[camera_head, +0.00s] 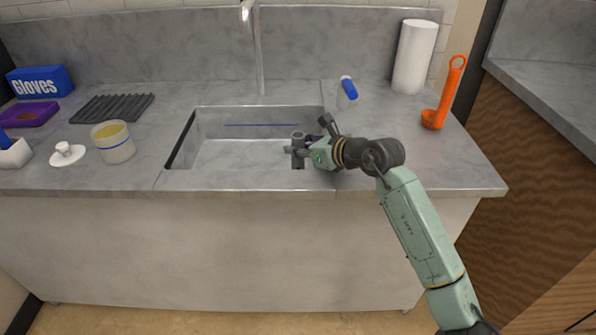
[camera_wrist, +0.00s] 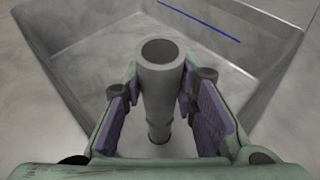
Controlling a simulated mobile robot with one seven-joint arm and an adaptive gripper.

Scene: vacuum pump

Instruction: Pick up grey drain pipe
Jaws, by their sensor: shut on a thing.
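The grey drain pipe (camera_wrist: 159,85) is a short upright tube with an open top, in the middle of the wrist view. It also shows in the head view (camera_head: 298,140) at the right end of the sink (camera_head: 240,110). My gripper (camera_wrist: 160,95) is shut on the pipe, with one purple-padded finger on each side of it. In the head view my gripper (camera_head: 300,152) reaches in over the sink's right side. The pipe stands over the basin; I cannot tell whether its lower end touches the sink floor.
The faucet (camera_head: 258,55) rises behind the sink. A jar (camera_head: 113,143), a white lid (camera_head: 67,154), a dark rack (camera_head: 112,107) and a gloves box (camera_head: 40,82) are left.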

